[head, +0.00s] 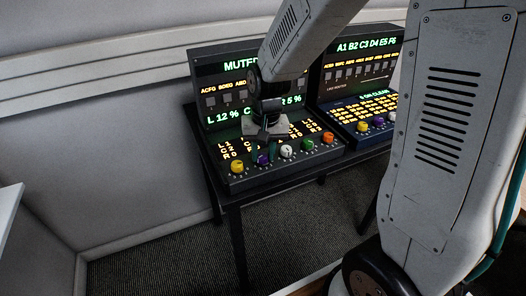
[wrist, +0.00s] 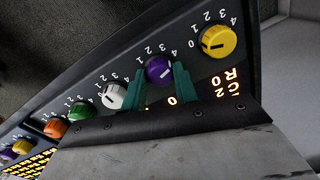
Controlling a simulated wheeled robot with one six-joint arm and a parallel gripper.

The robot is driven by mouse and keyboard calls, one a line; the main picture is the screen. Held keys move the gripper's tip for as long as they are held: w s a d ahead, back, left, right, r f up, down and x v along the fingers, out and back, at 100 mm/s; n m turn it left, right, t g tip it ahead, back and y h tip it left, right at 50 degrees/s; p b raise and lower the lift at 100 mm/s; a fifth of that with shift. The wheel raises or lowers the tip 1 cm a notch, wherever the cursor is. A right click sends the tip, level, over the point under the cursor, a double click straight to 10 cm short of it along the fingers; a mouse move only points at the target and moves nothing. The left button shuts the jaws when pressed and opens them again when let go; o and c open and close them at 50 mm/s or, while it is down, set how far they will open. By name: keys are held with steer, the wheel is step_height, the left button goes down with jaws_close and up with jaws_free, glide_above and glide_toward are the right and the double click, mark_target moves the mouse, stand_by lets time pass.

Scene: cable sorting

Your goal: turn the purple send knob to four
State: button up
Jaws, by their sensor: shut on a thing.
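The left console (head: 290,168) carries a row of coloured knobs along its front edge. The purple knob (head: 262,160) is second from the left, right of the yellow knob (head: 236,167). In the wrist view the purple knob (wrist: 158,69) sits between the two teal fingers of my gripper (wrist: 161,82), which is shut on it. A pale pointer line crosses its top, and white numbers ring it. Part of its number ring is hidden by the fingers, and I cannot tell which number the pointer marks.
White (wrist: 114,95), green (wrist: 80,111) and orange (wrist: 55,127) knobs follow in the same row. A second, blue-edged console (head: 365,125) stands to the right, with its own purple knob (head: 378,122). Both stand on a dark table (head: 229,203) by the wall.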

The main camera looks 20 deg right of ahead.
mark_target(265, 155)
steer(key=o, duration=1)
step_height(265, 155, up, 8)
steer(key=shift+s+d+f, duration=0.1)
steer(key=shift+d, duration=0.05)
stand_by(0.3)
steer(key=s+d+r+n, duration=0.1)
steer(key=s+r, duration=0.2)
steer(key=s, duration=0.4)
steer(key=s+r+n, duration=0.1)
steer(key=s+r, duration=0.2)
steer(key=s, duration=0.4)
steer(key=s+d+r+n+t, duration=0.1)
steer(key=s+r, duration=0.2)
steer(key=s, duration=0.5)
steer(key=shift+d+h, duration=0.3)
steer(key=shift+d, duration=0.05)
